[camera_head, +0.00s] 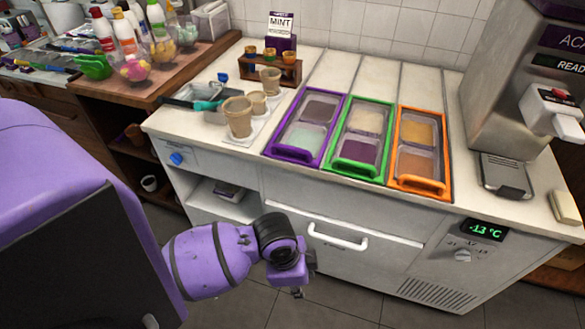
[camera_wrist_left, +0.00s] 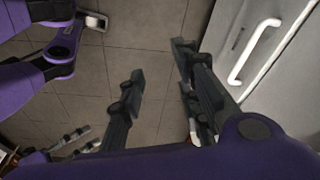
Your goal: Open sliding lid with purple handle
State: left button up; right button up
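The purple-framed lid (camera_head: 326,133) is the leftmost of three topping bins set in the white counter. Its purple handle (camera_head: 292,154) is at the front edge, facing me. Brown and pale green contents show inside the frame; the clear lid looks shut, though its glass is hard to make out. My left gripper (camera_head: 298,291) hangs low in front of the counter, below and apart from the purple handle. In the left wrist view my left gripper (camera_wrist_left: 160,65) has its fingers spread with only floor between them.
A green-framed bin (camera_head: 343,163) and an orange-framed bin (camera_head: 401,182) lie to the right. Paper cups (camera_head: 238,117) stand to the left. A white drawer handle (camera_head: 338,238) sticks out of the counter front. A dispenser (camera_head: 515,85) stands at the right. Floor before the counter is clear.

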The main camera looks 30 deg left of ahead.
pick_arm(q)
jog(key=w+a+r+m+y, duration=0.1)
jog(key=w+a+r+m, duration=0.2)
jog(key=w, duration=0.4)
jog(key=w+a+r+m, duration=0.1)
jog(key=w+a+r, duration=0.35)
jog(key=w, duration=0.35)
jog(key=t+y, duration=0.1)
send_near(293, 148)
jog(key=f, duration=0.2)
jog(key=w+f, duration=0.1)
jog(key=f, duration=0.5)
jog(key=shift+w+a, duration=0.1)
jog(key=shift+w, duration=0.25)
grip_shut()
